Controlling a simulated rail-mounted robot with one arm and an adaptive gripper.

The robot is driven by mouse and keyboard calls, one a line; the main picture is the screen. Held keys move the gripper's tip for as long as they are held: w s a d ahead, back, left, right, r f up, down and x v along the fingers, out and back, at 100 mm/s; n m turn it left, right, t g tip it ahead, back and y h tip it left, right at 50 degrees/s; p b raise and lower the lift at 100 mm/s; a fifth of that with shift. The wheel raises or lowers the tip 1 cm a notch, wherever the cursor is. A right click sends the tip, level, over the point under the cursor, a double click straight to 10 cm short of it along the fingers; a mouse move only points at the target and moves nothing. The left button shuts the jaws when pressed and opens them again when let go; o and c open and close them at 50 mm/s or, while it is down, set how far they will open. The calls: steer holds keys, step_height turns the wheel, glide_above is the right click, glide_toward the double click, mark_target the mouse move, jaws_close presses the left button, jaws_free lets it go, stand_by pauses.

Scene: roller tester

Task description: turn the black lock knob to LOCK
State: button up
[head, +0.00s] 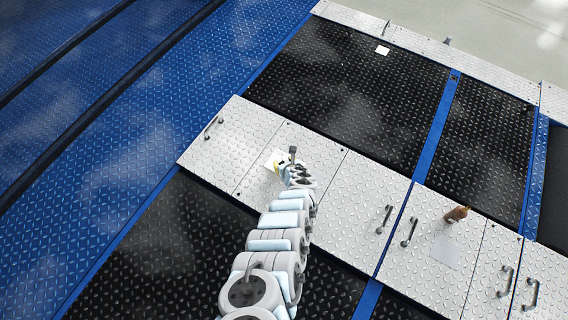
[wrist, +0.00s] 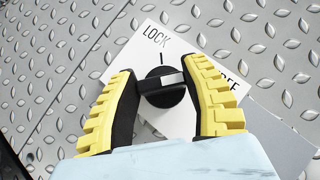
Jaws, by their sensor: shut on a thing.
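The black lock knob (wrist: 165,98) sits on a white label plate (wrist: 178,122) in the wrist view. Its raised grip bar, with a grey top, runs nearly level across the picture. The label reads LOCK at upper left; the other word, at right, is partly hidden and ends in EE. A short black mark lies just above the knob. My gripper (wrist: 159,80) has a black-and-yellow finger on each side of the knob and is shut on it. In the head view my gripper (head: 284,170) is at the white label (head: 272,158); the knob cannot be made out there.
Silver tread-plate covers (head: 340,205) with grey handles surround the label. A small handle-like part (head: 292,151) stands just beyond my gripper. A brown object (head: 457,214) lies on the plate at right. Black tread panels (head: 350,90) and a blue floor (head: 120,120) lie around, mostly clear.

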steer(key=n+y+b, duration=0.1)
steer(key=n+g+y+b, duration=0.1)
steer(key=n+b, duration=0.1)
steer(key=shift+f+b, duration=0.25)
steer(key=shift+b, duration=0.05)
steer(key=shift+r+n+g+y+b, duration=0.1)
steer(key=shift+n+g+y+b, duration=0.2)
steer(key=shift+n+b, duration=0.25)
steer(key=shift+r+n+y+b, duration=0.15)
steer(key=shift+n+y+b, duration=0.2)
steer(key=shift+b, duration=0.1)
steer(key=shift+n+g+y+b, duration=0.35)
steer(key=shift+n+g, duration=0.35)
steer(key=shift+n, duration=0.2)
steer(key=o, duration=1.2)
steer(key=shift+s+d, duration=0.1)
steer(key=shift+s, duration=0.05)
